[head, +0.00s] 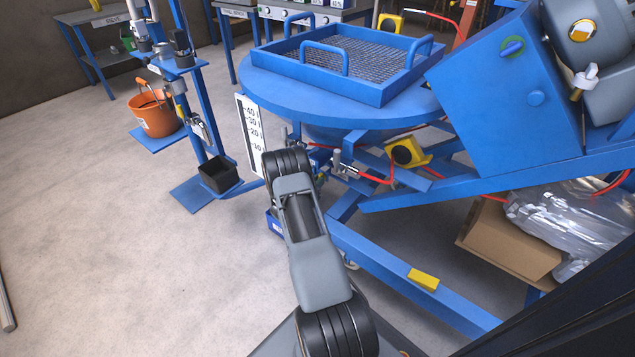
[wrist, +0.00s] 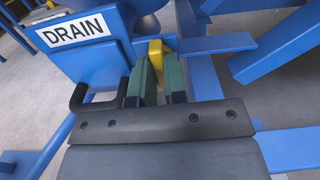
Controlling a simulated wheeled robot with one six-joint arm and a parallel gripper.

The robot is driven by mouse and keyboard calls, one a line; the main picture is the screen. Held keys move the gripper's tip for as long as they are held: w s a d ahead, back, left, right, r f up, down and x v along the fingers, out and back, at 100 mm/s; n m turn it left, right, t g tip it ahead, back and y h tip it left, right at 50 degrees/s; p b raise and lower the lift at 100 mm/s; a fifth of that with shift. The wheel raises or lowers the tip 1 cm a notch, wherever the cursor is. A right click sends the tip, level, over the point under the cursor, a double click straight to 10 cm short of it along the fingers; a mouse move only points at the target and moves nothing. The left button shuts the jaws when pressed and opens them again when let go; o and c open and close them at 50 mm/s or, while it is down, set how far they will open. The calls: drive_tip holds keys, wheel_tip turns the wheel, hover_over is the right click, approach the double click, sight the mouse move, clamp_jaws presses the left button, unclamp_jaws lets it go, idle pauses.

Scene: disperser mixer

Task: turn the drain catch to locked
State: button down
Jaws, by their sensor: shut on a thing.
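In the wrist view a yellow catch (wrist: 156,50) stands between the green finger pads of my gripper (wrist: 158,78). My gripper is shut on it, and the pads hide its lower part. A white plate reading DRAIN (wrist: 78,32) is on the blue housing just left of the catch. A bent black handle (wrist: 92,101) sits below the plate, left of my gripper. No locked or unlocked marking is readable. In the head view my arm reaches toward the underside of the round blue tank (head: 262,72), and the arm hides the gripper and the catch.
Blue frame beams (wrist: 215,45) lie close to the right of my gripper. In the head view, red hoses and a yellow-black fitting (head: 405,153) are under the tank. A cardboard box (head: 508,243) is at the right. An orange bucket (head: 157,118) is at the left. Open floor lies at the left.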

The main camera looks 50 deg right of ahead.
drive_tip(key=c, duration=1.2)
unclamp_jaws()
drive_tip(key=shift+o, duration=0.2)
drive_tip(key=s+a+p, duration=0.1)
drive_tip(key=a+p, duration=0.2)
drive_tip(key=a, duration=1)
drive_tip(key=shift+a+p, duration=0.3)
drive_tip(key=shift+a, duration=0.1)
drive_tip(key=shift+s, duration=0.1)
